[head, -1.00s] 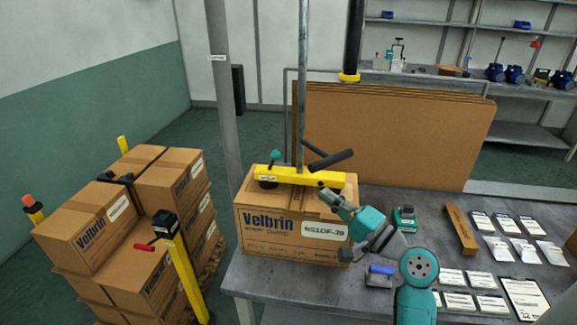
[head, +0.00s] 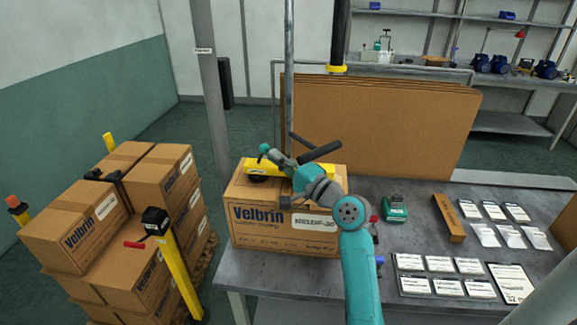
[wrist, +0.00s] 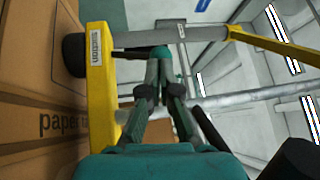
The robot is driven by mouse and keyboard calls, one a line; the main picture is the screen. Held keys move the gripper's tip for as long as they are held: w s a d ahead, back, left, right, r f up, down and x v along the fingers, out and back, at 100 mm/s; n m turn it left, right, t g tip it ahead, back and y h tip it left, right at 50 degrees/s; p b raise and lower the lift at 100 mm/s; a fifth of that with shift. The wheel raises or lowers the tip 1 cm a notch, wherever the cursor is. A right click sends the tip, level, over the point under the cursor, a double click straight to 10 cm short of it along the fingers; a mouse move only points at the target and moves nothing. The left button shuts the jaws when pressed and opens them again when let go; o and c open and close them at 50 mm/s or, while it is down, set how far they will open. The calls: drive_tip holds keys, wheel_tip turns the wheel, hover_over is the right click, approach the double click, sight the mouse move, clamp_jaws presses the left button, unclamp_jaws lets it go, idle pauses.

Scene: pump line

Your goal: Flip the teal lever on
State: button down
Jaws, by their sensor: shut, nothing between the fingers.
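The lever's round teal knob (head: 264,149) stands above the left part of the yellow lifter beam (head: 260,168) in the head view. In the wrist view the teal knob (wrist: 162,52) is right at the fingertips, with its dark stalk running left to the yellow beam (wrist: 101,85). My gripper (head: 274,155) is shut, with its tips close to the right side of the knob in the head view. The wrist view also shows my gripper (wrist: 159,66) with its fingers together and nothing between them. I cannot tell whether the tips touch the knob. The stalk is partly hidden.
The beam rests on a Velbrin carton (head: 280,222) on the grey bench (head: 310,280). A black handle (head: 320,152) and a vertical tube (head: 289,80) rise close behind my gripper. A grey post (head: 208,110) stands to the left. Stacked cartons (head: 90,225) are at lower left.

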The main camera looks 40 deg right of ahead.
drive_tip(key=shift+w, duration=0.25)
